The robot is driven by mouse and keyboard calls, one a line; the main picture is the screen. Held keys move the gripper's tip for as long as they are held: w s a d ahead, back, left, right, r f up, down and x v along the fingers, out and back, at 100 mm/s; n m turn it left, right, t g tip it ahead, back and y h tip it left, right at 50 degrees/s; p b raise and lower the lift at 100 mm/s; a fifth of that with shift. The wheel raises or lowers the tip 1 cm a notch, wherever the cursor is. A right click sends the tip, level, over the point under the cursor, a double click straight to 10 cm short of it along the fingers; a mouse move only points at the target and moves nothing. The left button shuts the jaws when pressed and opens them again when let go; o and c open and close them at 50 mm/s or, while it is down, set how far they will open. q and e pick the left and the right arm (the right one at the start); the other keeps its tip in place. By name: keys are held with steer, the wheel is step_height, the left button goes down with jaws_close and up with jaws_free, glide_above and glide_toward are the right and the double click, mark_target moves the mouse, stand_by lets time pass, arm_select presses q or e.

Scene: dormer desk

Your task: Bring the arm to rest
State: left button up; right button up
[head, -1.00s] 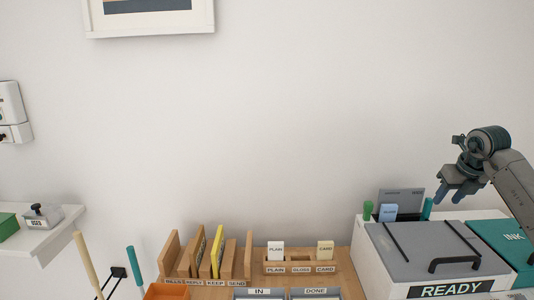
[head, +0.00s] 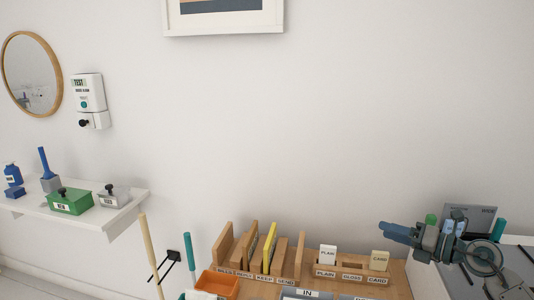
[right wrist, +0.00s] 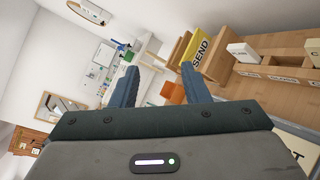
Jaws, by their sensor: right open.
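My right gripper (head: 388,231) is at the right of the head view, with its blue fingers pointing left. It is above the desk's right side, in front of the wall. In the right wrist view its two fingers (right wrist: 158,78) stand apart with nothing between them. Part of my right arm shows at the lower right of the head view. My left gripper is in neither view.
The wooden sorter (head: 243,266) and the card rack (head: 350,275) stand left of and below the gripper. An orange bin (head: 219,284) is at the front. Behind the gripper is a grey box (head: 470,217). A white shelf (head: 110,219) holds a green box (head: 70,202).

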steer(key=s+a+m+t, duration=0.2)
steer(key=a+m+t, duration=0.2)
steer(key=m, duration=0.1)
steer(key=s+f+m+g+h, duration=0.2)
steer(key=s+f+m+h, duration=0.3)
steer(key=s+f+m, duration=0.2)
steer(key=s+d+f+m+g+h, duration=0.1)
steer(key=s+f+m+h, duration=0.4)
steer(key=m, duration=0.6)
steer(key=s+f+m+g+h, duration=0.4)
steer(key=s+f+m, duration=0.5)
steer(key=f, duration=0.2)
steer(key=shift+d+h, duration=0.25)
steer(key=shift+h, duration=0.15)
steer(key=s+a+f+m+g+y, duration=0.1)
steer(key=s+a+f+g+y, duration=0.35)
steer(key=s, duration=0.75)
step_height(320, 180, down, 30)
steer(key=g+h, duration=0.2)
steer(key=g, duration=0.1)
steer(key=s+d+f, duration=0.1)
steer(key=s+f, duration=1.7)
steer(key=f, duration=0.2)
steer(key=shift+s+d+m+g+y, duration=0.25)
steer(key=shift+d+m+g+y, duration=0.1)
steer(key=shift+m+g, duration=0.1)
